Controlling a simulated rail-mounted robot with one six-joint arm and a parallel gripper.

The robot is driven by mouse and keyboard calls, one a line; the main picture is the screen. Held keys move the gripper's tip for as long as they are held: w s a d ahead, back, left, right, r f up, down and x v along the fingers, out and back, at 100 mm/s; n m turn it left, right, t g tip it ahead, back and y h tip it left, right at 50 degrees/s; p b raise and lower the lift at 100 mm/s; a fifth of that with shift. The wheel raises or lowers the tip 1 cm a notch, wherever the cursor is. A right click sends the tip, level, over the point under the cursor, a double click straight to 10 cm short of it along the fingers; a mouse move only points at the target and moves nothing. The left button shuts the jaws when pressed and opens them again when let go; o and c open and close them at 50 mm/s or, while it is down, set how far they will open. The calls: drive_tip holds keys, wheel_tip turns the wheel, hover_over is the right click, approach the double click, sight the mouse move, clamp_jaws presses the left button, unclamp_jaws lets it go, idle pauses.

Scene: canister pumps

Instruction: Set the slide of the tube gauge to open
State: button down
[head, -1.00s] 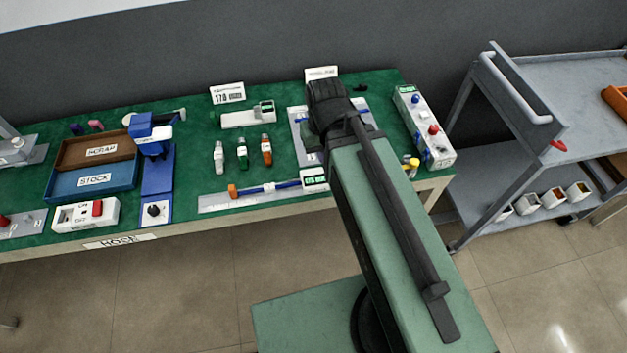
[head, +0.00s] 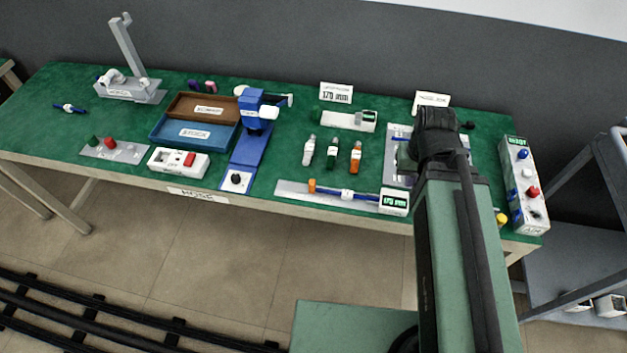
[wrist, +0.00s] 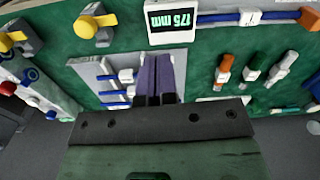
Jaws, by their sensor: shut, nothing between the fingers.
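The long gauge on the front of the bench has a pale base strip (head: 290,188), a blue tube (head: 368,196), a white collar (head: 347,194) and an orange block (head: 312,187) at its left end. Its white readout (head: 394,202) at the right end shows 175 mm in the wrist view (wrist: 172,22). There the collar (wrist: 250,17) and orange block (wrist: 309,18) lie to the right. My gripper (wrist: 162,62) is shut and empty, its purple fingers below the readout in that picture and apart from the collar. In the head view my arm hides the fingers.
A grey device with a display (head: 348,120) lies farther back. A grey panel with blue rods (wrist: 115,85) is beside my fingers. A white control box (head: 524,185) is at the right, trays (head: 194,131) at the left.

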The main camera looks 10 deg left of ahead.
drive_tip(key=c, duration=1.7)
unclamp_jaws()
drive_tip(key=shift+a, duration=0.1)
drive_tip(key=o, duration=0.7)
drive_tip(key=a+n, duration=0.1)
drive_tip(key=a, duration=0.3)
drive_tip(key=w+a+n, duration=0.1)
drive_tip(key=a, duration=0.3)
drive_tip(key=w+a, duration=0.1)
drive_tip(key=a, duration=0.3)
drive_tip(key=shift+a+r+n, duration=0.15)
drive_tip(key=shift+a+n, duration=0.25)
drive_tip(key=shift+c, duration=0.2)
drive_tip(key=m, duration=0.4)
hover_over(312, 182)
wheel_tip(312, 182, down, 11)
drive_tip(key=b, duration=1)
drive_tip(key=shift+b, duration=0.35)
drive_tip(key=shift+r, duration=0.1)
clamp_jaws()
